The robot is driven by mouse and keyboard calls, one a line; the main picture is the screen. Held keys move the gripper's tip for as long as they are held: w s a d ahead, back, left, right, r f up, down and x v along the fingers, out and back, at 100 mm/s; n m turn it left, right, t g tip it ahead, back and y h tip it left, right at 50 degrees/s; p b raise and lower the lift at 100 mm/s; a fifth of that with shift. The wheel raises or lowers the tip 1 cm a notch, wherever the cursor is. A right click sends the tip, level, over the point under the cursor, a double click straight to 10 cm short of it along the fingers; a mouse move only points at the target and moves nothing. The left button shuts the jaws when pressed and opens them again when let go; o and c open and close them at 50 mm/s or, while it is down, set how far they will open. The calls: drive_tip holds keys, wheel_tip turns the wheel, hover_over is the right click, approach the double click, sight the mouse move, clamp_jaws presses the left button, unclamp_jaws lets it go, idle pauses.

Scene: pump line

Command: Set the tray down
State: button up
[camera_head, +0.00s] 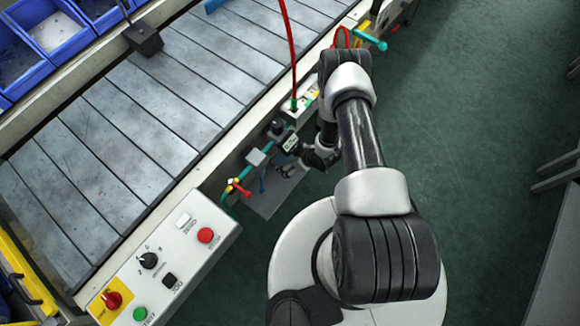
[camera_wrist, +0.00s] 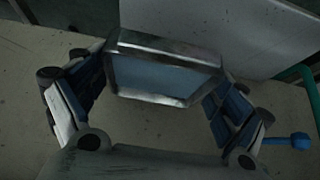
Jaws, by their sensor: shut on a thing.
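My gripper (camera_head: 286,170) is low beside the near side of the conveyor, next to the pipe fittings. In the wrist view its two fingers (camera_wrist: 153,85) stand on either side of a rectangular piece with a shiny metal rim and a blue-grey inside, which looks like the tray (camera_wrist: 160,78). The gripper is shut on it. In the head view I cannot make out the tray apart from the dark fingers. A flat grey plate (camera_head: 268,203) lies below the gripper; whether the tray touches anything beneath it I cannot tell.
Teal pipe (camera_head: 238,181) with a red valve handle and a blue handle (camera_wrist: 288,141) runs close by. A control panel (camera_head: 165,265) is at lower left. The green floor (camera_head: 470,120) at right is open.

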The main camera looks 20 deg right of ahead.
drive_tip(key=shift+w+f+b, duration=0.1)
drive_tip(key=shift+f+b, duration=1.3)
drive_tip(key=shift+f, duration=1.6)
drive_tip(key=shift+f, duration=0.15)
drive_tip(key=o, duration=0.9)
drive_tip(key=shift+c, duration=0.2)
